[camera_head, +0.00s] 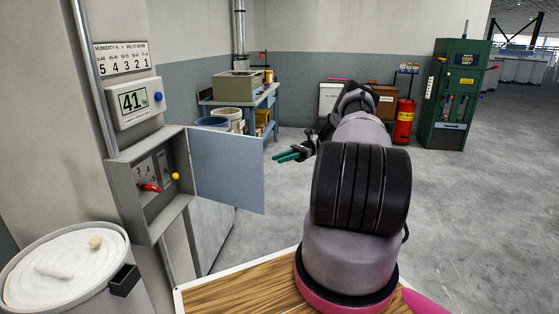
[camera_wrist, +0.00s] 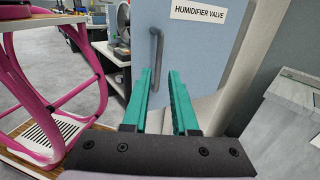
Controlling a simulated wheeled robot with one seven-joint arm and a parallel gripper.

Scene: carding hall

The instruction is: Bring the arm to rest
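My arm stretches forward from the lower middle of the head view, over a wooden top. My gripper (camera_head: 288,155) has green fingers and hangs just right of the open cabinet door (camera_head: 228,168). In the wrist view my gripper (camera_wrist: 160,78) has its fingers apart, with nothing held between them. The door's grey handle (camera_wrist: 156,45) shows just beyond the fingertips, and I see no clear contact. The door (camera_wrist: 195,45) bears the label "HUMIDIFIER VALVE". Inside the wall cabinet (camera_head: 147,222) are a red lever (camera_head: 150,188) and a yellow knob (camera_head: 175,176).
A display (camera_head: 133,101) above the cabinet reads 41. A white-filled drum (camera_head: 65,270) stands at lower left. A blue bench (camera_head: 260,105), a red cylinder (camera_head: 404,122) and a green cabinet (camera_head: 455,95) stand behind. The floor at right is clear.

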